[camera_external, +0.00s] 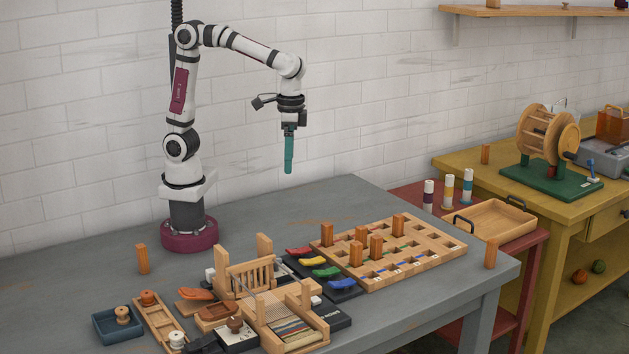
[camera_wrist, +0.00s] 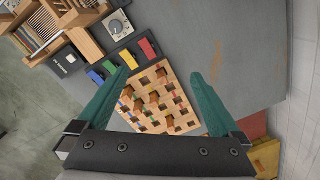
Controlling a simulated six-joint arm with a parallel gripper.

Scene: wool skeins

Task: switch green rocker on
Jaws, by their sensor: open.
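The green rocker (camera_external: 327,272) is the third of a row of coloured rockers on dark bases, between the yellow rocker (camera_external: 312,261) and the blue rocker (camera_external: 343,284); the red rocker (camera_external: 299,251) is at the far end. In the wrist view the green rocker (camera_wrist: 110,68) shows just left of the left fingertip. Which way it is tilted is too small to tell. My gripper (camera_external: 289,171) hangs pointing down, high above the table and well apart from the rockers.
A wooden slotted board (camera_external: 440,234) with several upright orange blocks stands right beside the rockers. A small wooden loom (camera_external: 250,275) and a dial box (camera_wrist: 118,27) are on their other side. Single orange blocks (camera_external: 143,259) stand near the table edges. The back of the grey table is clear.

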